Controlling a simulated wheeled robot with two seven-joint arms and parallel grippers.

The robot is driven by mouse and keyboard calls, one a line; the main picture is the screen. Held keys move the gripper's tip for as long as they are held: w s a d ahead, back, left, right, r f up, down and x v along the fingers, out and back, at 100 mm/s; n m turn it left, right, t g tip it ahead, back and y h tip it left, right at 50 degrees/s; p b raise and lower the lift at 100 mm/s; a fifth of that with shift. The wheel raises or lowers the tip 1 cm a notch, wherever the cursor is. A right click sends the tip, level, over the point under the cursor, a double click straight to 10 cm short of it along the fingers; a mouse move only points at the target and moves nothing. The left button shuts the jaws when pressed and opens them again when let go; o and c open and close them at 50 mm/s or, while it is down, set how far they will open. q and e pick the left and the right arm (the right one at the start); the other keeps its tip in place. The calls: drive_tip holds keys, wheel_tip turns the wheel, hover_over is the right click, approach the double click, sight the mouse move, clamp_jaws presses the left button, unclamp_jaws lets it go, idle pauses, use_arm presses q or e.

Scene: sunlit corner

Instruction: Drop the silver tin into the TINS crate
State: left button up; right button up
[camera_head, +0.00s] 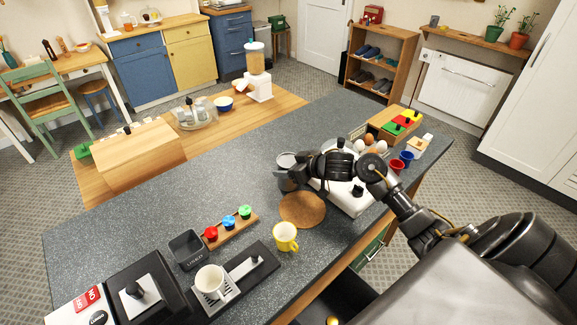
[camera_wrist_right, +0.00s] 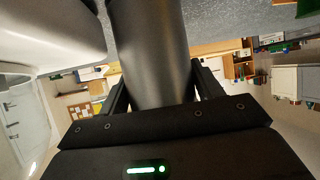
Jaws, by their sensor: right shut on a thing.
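My right gripper (camera_head: 298,172) is shut on a grey metallic cylinder, which I take to be the silver tin (camera_head: 287,160). The tin is upright above the counter, next to the round cork mat; I cannot tell the exact gap below it. In the right wrist view the tin (camera_wrist_right: 155,50) looks dark grey and fills the space between the two fingers (camera_wrist_right: 160,92). The fingers hide part of its side in the head view. I cannot make out a crate with a TINS label in either view. My left gripper is not in view.
On the counter (camera_head: 130,210) are a cork mat (camera_head: 303,209), a yellow mug (camera_head: 285,237), a rack with coloured knobs (camera_head: 229,223) and a dark open box (camera_head: 187,250). A white appliance (camera_head: 347,196) stands beside my gripper. The counter's left middle is clear.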

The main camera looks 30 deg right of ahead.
drive_tip(key=shift+f, duration=0.15)
drive_tip(key=o, duration=1)
